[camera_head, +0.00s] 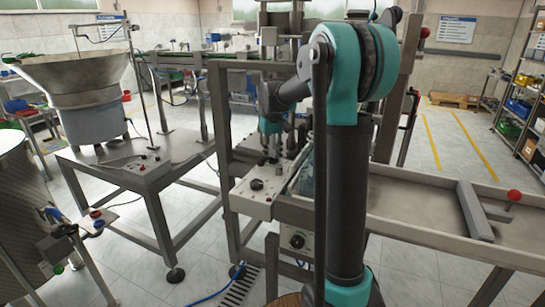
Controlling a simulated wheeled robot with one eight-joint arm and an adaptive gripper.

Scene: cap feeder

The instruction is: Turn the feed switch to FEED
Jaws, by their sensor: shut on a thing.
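A pale control box (246,200) sits on the front of the machine frame, near the middle of the view. A round black knob (257,184) shows on its top. My gripper (271,156) points down just behind this knob, over the back part of the box. It is small and dark here, and it is shut on a small dark knob-like part, probably the feed switch. My gripper hides most of that part. Its pointing direction and any FEED lettering cannot be read.
A bowl feeder (85,85) stands on a steel table at left, with a second small control box (140,169) in front. A steel tray table (430,222) fills the right.

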